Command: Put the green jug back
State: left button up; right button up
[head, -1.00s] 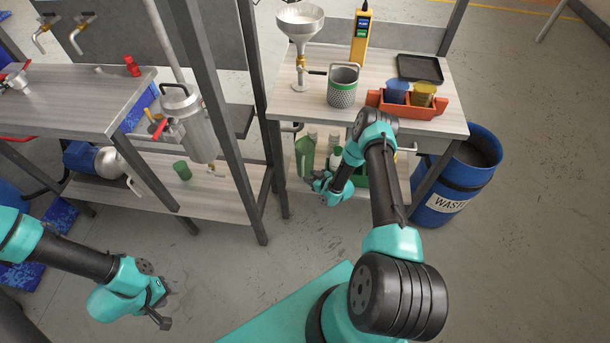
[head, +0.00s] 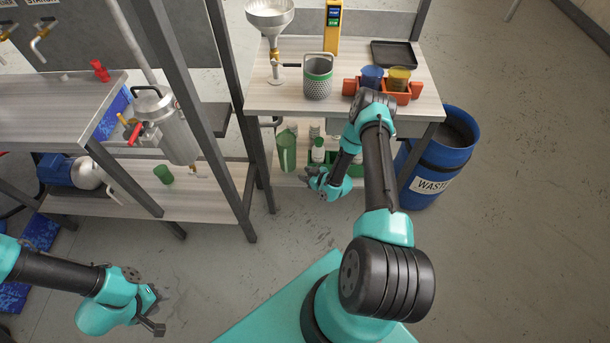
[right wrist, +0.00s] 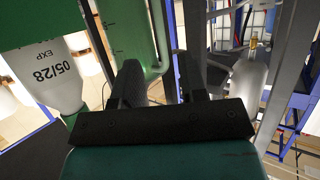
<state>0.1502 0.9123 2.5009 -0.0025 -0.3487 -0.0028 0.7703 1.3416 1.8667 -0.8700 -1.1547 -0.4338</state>
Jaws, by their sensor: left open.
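The green jug (head: 286,152) stands on the lower shelf of the right bench, left of some bottles. In the right wrist view the translucent green jug (right wrist: 138,28), with volume marks and a handle along its right side, is just beyond my fingers. My right gripper (head: 311,178) is low in front of the shelf, right of the jug. In the wrist view its fingers (right wrist: 160,75) are apart, near the jug's handle side; whether they touch it is unclear. My left gripper (head: 155,312) is open and empty above the floor at lower left.
A green crate (head: 328,158) with bottles (head: 318,150) is beside the jug. The bench top holds a funnel (head: 270,14), a perforated cup (head: 318,78) and an orange caddy (head: 412,94). A blue waste bin (head: 437,160) is at right. A bench leg (head: 256,165) stands left of the jug.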

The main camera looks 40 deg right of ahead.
jog(key=s+a+r+m+g, duration=0.2)
jog(key=s+a+r+g, duration=0.2)
jog(key=a+r, duration=0.3)
jog(key=s+a+r+m+g, duration=0.1)
jog(key=s+a+r+g, duration=0.35)
jog(key=a, duration=0.55)
jog(key=s+a+r+m+g, duration=0.2)
jog(key=s+r, duration=0.4)
jog(key=s, duration=0.3)
jog(key=shift+a+r+g, duration=0.35)
jog(key=shift+a+g, duration=0.5)
jog(key=shift+a, duration=0.4)
pick_arm(q)
jog(key=shift+c, duration=0.3)
